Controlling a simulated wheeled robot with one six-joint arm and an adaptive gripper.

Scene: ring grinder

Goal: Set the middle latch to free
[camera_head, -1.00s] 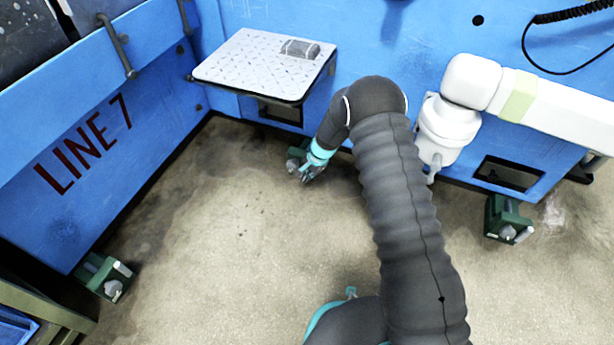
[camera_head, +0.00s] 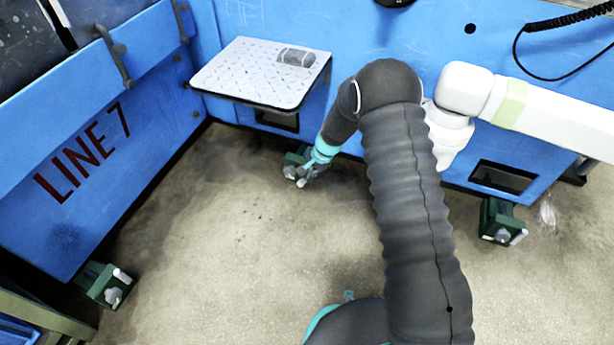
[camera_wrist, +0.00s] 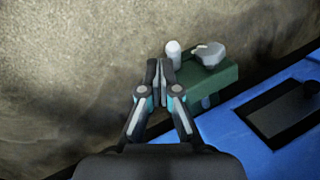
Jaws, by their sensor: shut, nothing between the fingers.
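The middle latch (camera_head: 291,158) is a green block low on the floor beside the blue machine, partly hidden by my gripper in the head view. In the wrist view the green latch block (camera_wrist: 221,82) carries a grey knob (camera_wrist: 209,53) and a pale upright peg (camera_wrist: 173,49). My gripper (camera_wrist: 157,66) is shut and empty. Its fingertips lie left of the block and just below the peg in the wrist view; I cannot tell whether they touch it. In the head view my gripper (camera_head: 306,174) is at the latch's right side.
Similar green latches stand at the left (camera_head: 107,284) and right (camera_head: 501,221). A white patterned shelf (camera_head: 240,75) juts from the blue machine above the middle latch. A white arm-like fixture (camera_head: 545,112) is at the right. The floor (camera_head: 220,245) in front is clear.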

